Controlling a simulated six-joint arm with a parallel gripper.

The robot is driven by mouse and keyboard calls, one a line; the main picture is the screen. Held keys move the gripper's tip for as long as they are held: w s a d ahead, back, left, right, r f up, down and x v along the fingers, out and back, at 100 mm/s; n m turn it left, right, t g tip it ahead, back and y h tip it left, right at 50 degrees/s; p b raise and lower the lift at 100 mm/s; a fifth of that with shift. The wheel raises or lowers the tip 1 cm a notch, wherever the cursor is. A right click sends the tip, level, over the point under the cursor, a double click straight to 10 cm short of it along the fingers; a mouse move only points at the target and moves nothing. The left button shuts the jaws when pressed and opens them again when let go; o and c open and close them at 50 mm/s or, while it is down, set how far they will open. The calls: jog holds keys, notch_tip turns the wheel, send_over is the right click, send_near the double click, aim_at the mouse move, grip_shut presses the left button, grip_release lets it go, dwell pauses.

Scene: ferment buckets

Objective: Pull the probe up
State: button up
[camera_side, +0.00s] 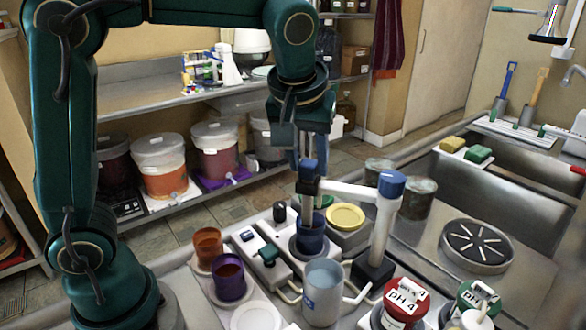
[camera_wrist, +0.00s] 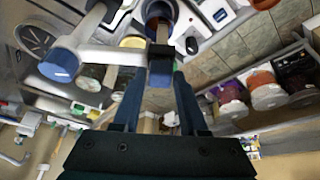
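The probe (camera_side: 308,185) stands upright with a blue cap, at the end of a white stand arm (camera_side: 345,190). Its lower end goes down into a dark blue cup (camera_side: 311,232), and the tip is hidden. My gripper (camera_side: 309,160) points down at the probe's cap. In the wrist view, my gripper's fingers (camera_wrist: 160,75) lie on either side of the dark blue cap (camera_wrist: 160,66). Whether both fingers touch it is unclear. The stand's post has a larger blue top (camera_side: 391,184), also in the wrist view (camera_wrist: 60,66).
A grey-blue mug (camera_side: 323,290) stands in front of the cup. Orange (camera_side: 208,245) and purple (camera_side: 229,275) cups are at left. A yellow-lidded jar (camera_side: 346,217) is behind. Red pH 4 (camera_side: 406,298) and green pH (camera_side: 478,296) jars stand at front right. A sink (camera_side: 500,200) lies right.

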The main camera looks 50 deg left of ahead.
grip_shut()
dwell(1.2)
